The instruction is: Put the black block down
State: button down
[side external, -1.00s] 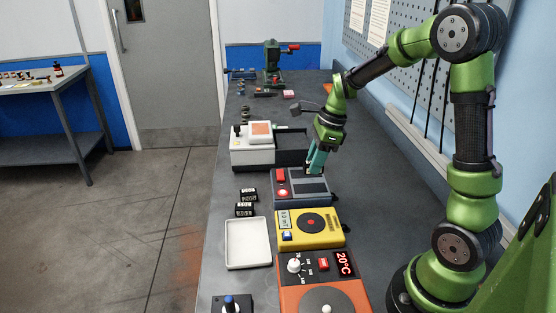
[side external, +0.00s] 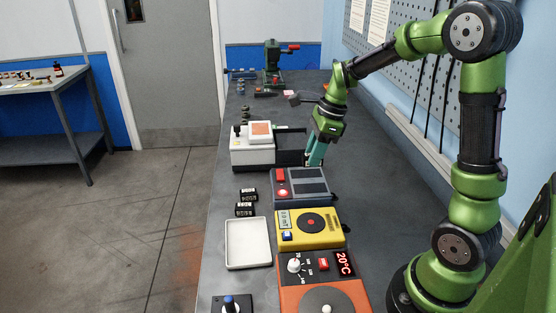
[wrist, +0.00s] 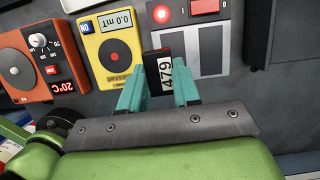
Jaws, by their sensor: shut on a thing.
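My gripper (wrist: 160,84) is shut on a black block (wrist: 157,55) with a white label reading 479, held between its two teal fingers in the wrist view. In that view the block overlaps the grey device with two dark panels (wrist: 181,50). In the side external view my gripper (side external: 314,158) is over the far end of that grey device (side external: 300,201), near the white machine. The block is barely visible there, and I cannot tell whether it touches anything. Two other black labelled blocks (side external: 246,209) stand near the bench's left edge.
A white tray (side external: 227,247) lies near the left edge. A yellow meter (side external: 333,238) and an orange hotplate (side external: 290,297) stand in front of the grey device. A white machine (side external: 251,157) stands behind it. The bench to the right (side external: 375,190) is clear.

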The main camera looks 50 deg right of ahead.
aim_at(309, 223)
jog(key=s+a+f+n, duration=0.1)
jog(key=s+a+f, duration=0.1)
jog(key=s+a+f+n, duration=0.2)
jog(key=a, duration=0.1)
jog(key=s+a+f+n+g, duration=0.1)
jog(key=s+a, duration=0.1)
jog(key=a, duration=0.1)
jog(key=shift+f+y, duration=0.4)
jog(key=shift+w+d+f, duration=0.1)
jog(key=shift+f, duration=2.2)
jog(key=shift+f, duration=0.1)
jog(key=c, duration=0.8)
grip_release()
